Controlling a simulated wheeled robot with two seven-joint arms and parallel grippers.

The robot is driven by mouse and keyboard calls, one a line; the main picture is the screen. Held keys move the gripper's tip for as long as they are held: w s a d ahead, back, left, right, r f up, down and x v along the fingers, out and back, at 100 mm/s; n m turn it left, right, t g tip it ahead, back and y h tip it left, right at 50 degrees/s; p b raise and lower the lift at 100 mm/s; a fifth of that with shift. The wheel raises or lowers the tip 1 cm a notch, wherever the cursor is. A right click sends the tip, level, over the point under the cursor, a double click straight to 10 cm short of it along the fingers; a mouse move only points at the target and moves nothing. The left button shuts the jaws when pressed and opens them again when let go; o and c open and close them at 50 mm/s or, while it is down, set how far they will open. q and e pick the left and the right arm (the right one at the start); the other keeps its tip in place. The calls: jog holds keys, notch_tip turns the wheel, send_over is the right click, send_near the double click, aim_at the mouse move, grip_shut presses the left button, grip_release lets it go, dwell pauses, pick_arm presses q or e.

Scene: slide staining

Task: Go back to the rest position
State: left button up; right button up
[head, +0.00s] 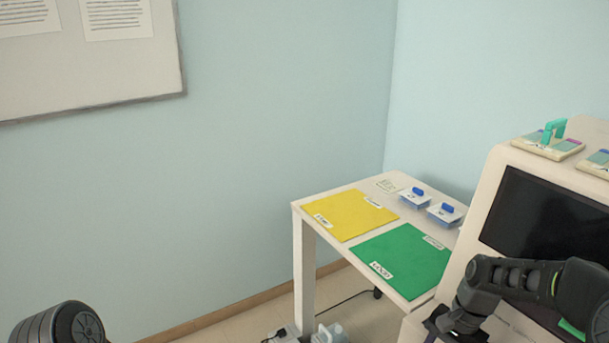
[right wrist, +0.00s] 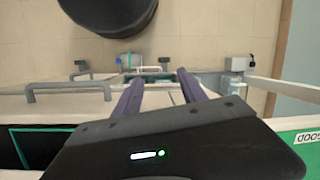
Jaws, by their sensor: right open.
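My right gripper (right wrist: 158,82) shows in the right wrist view with its two purple-grey fingers apart and nothing between them. It hangs beside a white cabinet front with handles, with floor beyond the fingers. In the head view my right arm comes in from the right edge, bent, and the dark wrist end (head: 460,320) is in front of the white machine at the bottom. Of my left arm only a dark rounded joint shows at the lower left; its gripper is out of view.
A white table (head: 300,207) carries a yellow mat (head: 345,213), a green mat (head: 405,260) and two blue-handled boxes (head: 415,198) (head: 445,214). A white machine (head: 490,180) with a dark screen (head: 545,215) stands at the right, racks (head: 548,146) on top. The left side is open.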

jog(key=s+a+f+n, duration=0.4)
jog(key=a+f, duration=0.9)
jog(key=f, duration=0.2)
jog(key=s+a+f+n, duration=0.2)
jog(key=s+a+f, duration=0.2)
jog(key=s+a, duration=0.1)
jog(key=s+a+f+n+t+y, duration=0.1)
jog(key=s+a+f+n, duration=0.1)
jog(key=s+a+f, duration=0.2)
jog(key=s+a, duration=0.2)
jog(key=s, duration=0.2)
jog(key=shift+s+t+p, duration=0.25)
jog(key=shift+t+p, duration=0.05)
